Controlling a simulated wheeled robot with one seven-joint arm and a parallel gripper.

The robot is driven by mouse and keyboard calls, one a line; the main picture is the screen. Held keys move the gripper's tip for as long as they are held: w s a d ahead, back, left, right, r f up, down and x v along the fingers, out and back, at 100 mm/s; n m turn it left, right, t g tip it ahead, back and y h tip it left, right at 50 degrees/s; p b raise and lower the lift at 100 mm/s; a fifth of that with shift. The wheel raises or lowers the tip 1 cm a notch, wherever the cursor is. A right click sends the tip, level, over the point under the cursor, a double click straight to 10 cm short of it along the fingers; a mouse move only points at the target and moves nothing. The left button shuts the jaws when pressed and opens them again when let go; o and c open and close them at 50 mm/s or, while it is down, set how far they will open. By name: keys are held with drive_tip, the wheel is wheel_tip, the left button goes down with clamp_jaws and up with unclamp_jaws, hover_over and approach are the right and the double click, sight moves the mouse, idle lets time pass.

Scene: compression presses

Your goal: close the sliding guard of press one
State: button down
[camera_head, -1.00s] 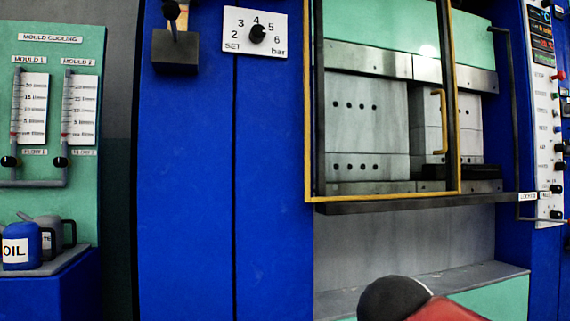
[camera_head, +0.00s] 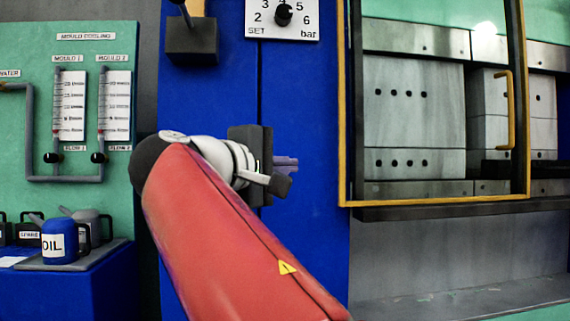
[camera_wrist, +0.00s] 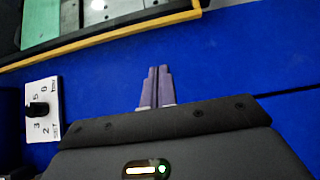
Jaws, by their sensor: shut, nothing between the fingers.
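The sliding guard (camera_head: 347,120) is a yellow-edged frame with a dark inner frame and a yellow upright handle (camera_head: 509,110) near its right edge, in the head view. It stands in front of the press opening, where grey mould blocks (camera_head: 413,105) with rows of holes show. In the wrist view part of its yellow edge (camera_wrist: 110,32) crosses the top. My gripper (camera_head: 291,163) is left of the guard, in front of the blue press panel, apart from the handle. In the wrist view its purple fingers (camera_wrist: 156,88) are together and empty.
A pressure dial plate (camera_head: 283,17) and a dark lever box (camera_head: 191,40) are on the blue panel above my gripper. The mould cooling panel (camera_head: 83,35) and an oil can (camera_head: 60,240) are at left. A dark rail (camera_head: 450,209) runs below the guard.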

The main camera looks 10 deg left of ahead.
drive_tip(key=w+d+p, duration=0.1)
drive_tip(key=w+d, duration=0.5)
drive_tip(key=shift+w+d, duration=0.25)
drive_tip(key=shift+d, duration=0.15)
drive_tip(key=shift+d, duration=0.15)
